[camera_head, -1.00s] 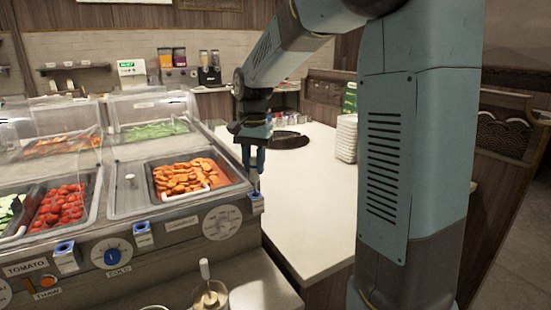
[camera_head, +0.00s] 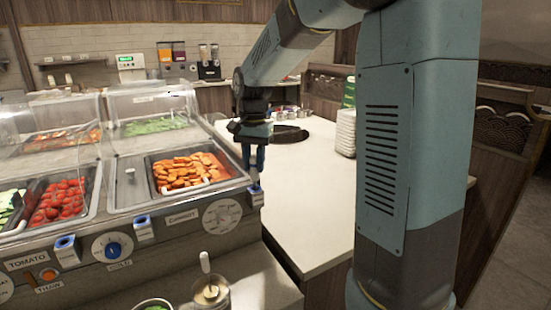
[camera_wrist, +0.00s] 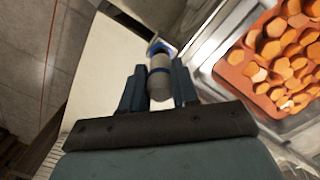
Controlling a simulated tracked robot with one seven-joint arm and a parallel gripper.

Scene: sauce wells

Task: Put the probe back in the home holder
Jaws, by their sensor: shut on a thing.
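My gripper (camera_head: 254,164) points down above the front right corner of the food counter. In the wrist view my gripper (camera_wrist: 159,92) is shut on the probe (camera_wrist: 159,76), a grey cylinder with a blue band. In the head view only a short length of the probe (camera_head: 255,181) shows below the fingers. A blue and white holder (camera_head: 257,196) is fixed at the counter corner directly below; its blue rim also shows in the wrist view (camera_wrist: 160,45). Whether the probe tip is inside this holder cannot be told. Similar holders sit by the carrot label (camera_head: 144,228) and tomato label (camera_head: 66,247).
A pan of carrots (camera_head: 186,170) is just left of my gripper, with a tomato pan (camera_head: 58,203) further left. Clear sneeze guards (camera_head: 150,110) cover the back pans. A ladle cup (camera_head: 211,291) stands in front.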

